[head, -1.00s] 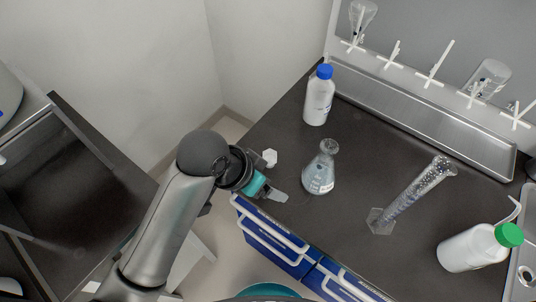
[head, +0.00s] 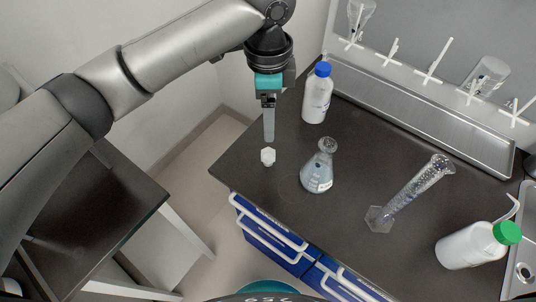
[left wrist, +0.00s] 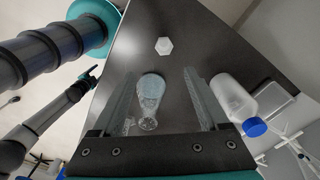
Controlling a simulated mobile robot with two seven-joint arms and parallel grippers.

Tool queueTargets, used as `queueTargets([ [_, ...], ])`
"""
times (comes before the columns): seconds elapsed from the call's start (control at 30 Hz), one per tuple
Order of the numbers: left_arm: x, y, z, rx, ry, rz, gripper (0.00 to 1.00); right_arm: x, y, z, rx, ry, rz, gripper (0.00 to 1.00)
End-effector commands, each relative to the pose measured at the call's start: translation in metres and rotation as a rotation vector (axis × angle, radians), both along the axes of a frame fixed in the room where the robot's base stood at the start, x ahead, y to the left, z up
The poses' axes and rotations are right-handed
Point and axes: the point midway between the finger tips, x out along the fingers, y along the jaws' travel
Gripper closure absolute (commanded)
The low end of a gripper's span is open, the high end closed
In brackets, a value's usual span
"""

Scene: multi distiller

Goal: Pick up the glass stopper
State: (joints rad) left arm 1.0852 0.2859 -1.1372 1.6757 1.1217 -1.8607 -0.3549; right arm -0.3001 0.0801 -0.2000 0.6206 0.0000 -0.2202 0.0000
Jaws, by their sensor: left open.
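The glass stopper, a small white six-sided piece (head: 268,156), lies on the dark bench top near its left edge. It also shows in the left wrist view (left wrist: 164,46), at the upper middle. My left gripper (head: 269,138) points down over the bench, with its fingertips just behind the stopper in the head view. It is open and empty. In the left wrist view its two clear fingers (left wrist: 158,72) stand wide apart, with the stopper beyond their tips. A dark arm of mine shows at the left of the wrist view; its small end (left wrist: 88,78) is unclear.
A conical flask (head: 318,168) with liquid stands right of the stopper. A blue-capped bottle (head: 317,95) stands behind. A measuring cylinder (head: 412,193) and a green-capped bottle (head: 472,246) are farther right. A drying rack with pegs (head: 433,64) is at the back.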

Motion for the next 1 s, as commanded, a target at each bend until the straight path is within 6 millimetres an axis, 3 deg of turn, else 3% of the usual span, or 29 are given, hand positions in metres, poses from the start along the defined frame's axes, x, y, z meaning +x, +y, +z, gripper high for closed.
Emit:
queueTargets([
  [0.17, 0.002, 0.003, -0.009, 0.017, 0.003, -0.004, 0.23, 0.000, 0.000, -0.003, 0.000, 0.000, 0.000, 0.35],
  [0.5, 0.002, 0.003, -0.079, 0.016, 0.003, -0.004, 0.23, 0.000, 0.000, -0.017, 0.000, 0.000, 0.000, 0.35],
  [0.83, 0.004, 0.002, -0.106, 0.015, 0.001, -0.004, 0.23, 0.000, 0.000, -0.022, 0.000, 0.000, 0.000, 0.35],
  [1.0, 0.009, -0.001, -0.133, 0.016, 0.001, -0.004, 0.23, 0.000, 0.000, -0.031, 0.000, 0.000, 0.000, 0.35],
])
